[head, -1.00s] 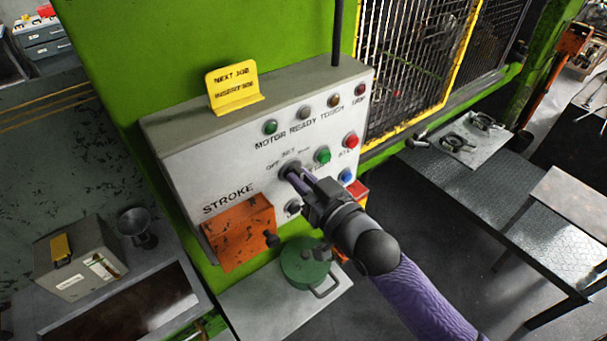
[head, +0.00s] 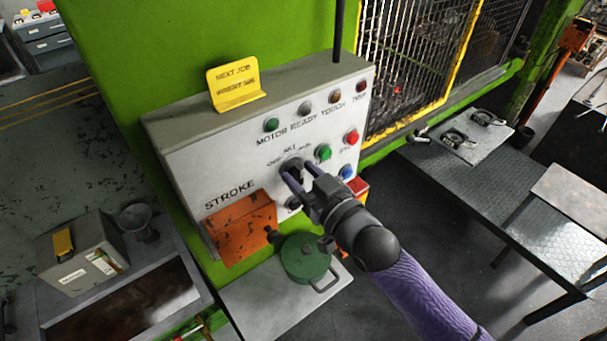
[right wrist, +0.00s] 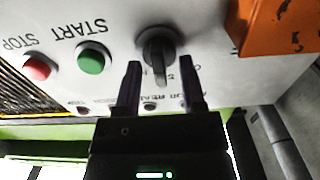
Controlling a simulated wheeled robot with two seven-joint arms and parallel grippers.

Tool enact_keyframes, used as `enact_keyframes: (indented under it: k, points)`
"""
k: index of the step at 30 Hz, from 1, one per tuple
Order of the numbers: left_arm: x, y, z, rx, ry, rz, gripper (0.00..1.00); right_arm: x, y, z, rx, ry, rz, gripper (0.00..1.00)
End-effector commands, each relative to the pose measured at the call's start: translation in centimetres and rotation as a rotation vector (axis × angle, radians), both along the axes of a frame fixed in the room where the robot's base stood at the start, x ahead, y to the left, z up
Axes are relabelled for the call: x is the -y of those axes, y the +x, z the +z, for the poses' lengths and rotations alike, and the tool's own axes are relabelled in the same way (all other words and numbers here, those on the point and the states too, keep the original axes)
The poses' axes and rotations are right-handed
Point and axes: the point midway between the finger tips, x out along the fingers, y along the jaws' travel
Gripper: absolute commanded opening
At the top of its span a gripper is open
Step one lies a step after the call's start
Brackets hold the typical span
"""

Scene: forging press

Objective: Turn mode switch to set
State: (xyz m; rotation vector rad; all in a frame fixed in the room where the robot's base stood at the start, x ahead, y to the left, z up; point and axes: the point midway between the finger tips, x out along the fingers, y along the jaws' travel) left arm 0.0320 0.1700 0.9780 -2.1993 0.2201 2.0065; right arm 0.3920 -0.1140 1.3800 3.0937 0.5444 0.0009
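The mode switch (head: 291,164) is a dark round knob on the white face of the control box, under the OFF, SET and RUN lettering. It also shows in the right wrist view (right wrist: 157,46), where its grip bar stands roughly upright in the picture; the lettering there is upside down and partly hidden. My right gripper (head: 299,176) is just in front of the switch. In the right wrist view its two fingers (right wrist: 160,88) are spread, with the knob beyond and between their tips, and nothing is held. My left gripper is not in view.
A green button (head: 323,152), a red button (head: 351,137) and a blue button (head: 347,172) sit right of the switch. An orange STROKE box (head: 242,228) juts out below left. A green lidded pot (head: 305,258) stands below. A yellow card holder (head: 235,88) tops the box.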

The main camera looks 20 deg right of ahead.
Motion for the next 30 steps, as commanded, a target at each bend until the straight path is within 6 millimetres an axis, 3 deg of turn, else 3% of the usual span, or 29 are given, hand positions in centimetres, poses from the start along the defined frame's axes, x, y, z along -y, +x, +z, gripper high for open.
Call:
enact_keyframes:
  k: [9, 21, 30]
  points:
    - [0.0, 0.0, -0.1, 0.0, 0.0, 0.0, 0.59, 0.2, -0.5, -0.1, -0.001, 0.001, 0.0, 0.51]
    - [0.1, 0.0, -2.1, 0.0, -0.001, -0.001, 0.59, 3.0, -8.3, -0.3, -0.004, 0.0, 0.0, 0.51]
    - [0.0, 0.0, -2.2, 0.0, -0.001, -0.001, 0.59, 3.4, -9.4, 0.0, 0.0, 0.0, 0.001, 0.51]
